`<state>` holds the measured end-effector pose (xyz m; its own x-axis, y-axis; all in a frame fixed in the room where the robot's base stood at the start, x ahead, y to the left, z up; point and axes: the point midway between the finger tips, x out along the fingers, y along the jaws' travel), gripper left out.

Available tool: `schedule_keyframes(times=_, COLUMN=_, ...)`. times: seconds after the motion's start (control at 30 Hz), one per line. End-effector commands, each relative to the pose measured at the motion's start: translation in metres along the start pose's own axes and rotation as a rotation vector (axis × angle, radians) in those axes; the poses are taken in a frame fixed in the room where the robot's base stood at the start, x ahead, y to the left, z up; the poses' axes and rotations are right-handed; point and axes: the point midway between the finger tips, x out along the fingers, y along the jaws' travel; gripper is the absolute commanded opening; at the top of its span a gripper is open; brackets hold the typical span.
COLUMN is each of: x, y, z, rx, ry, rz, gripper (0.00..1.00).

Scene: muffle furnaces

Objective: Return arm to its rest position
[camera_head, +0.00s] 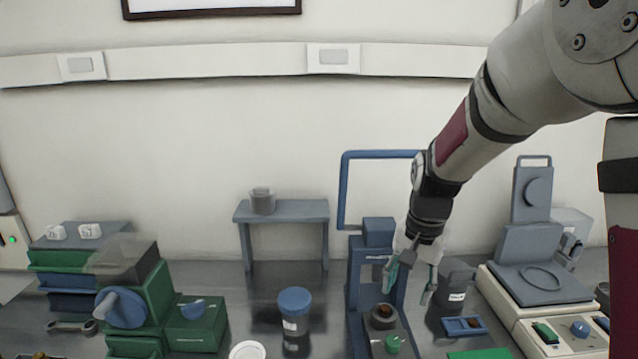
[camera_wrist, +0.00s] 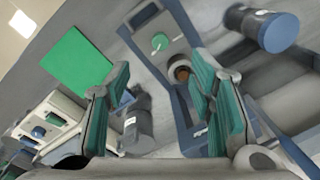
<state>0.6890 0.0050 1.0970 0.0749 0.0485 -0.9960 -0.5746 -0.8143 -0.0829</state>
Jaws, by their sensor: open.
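My gripper (camera_head: 411,280) hangs from my arm at the right of the head view, pointing down over the bench. Its two teal-padded fingers stand apart with nothing between them. The wrist view also shows the open gripper (camera_wrist: 165,110). Below and just left of the fingers is a blue stand (camera_head: 360,285) with a dark round cup (camera_head: 383,316) and a green knob (camera_head: 393,344) on its base. The fingers partly overlap the stand in the head view; I cannot tell the exact gap.
A blue-lidded jar (camera_head: 295,310) and a small grey table (camera_head: 283,211) stand to the left. A dark jar (camera_head: 455,284) stands just right of the fingers, beside a beige device (camera_head: 545,320). A green machine (camera_head: 150,300) is far left.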

Motion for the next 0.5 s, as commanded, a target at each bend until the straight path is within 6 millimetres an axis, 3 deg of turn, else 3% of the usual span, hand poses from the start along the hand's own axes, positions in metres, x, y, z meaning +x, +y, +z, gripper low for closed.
schedule_keyframes(times=0.03, x=-0.020, y=0.006, z=0.009, rx=-0.030, ry=0.016, rz=-0.025, gripper=0.49)
schedule_keyframes(times=0.2, x=-0.069, y=0.025, z=0.042, rx=-0.148, ry=0.065, rz=-0.077, gripper=0.49)
schedule_keyframes(times=0.5, x=-0.128, y=0.069, z=0.106, rx=-0.361, ry=0.189, rz=-0.120, gripper=0.49)
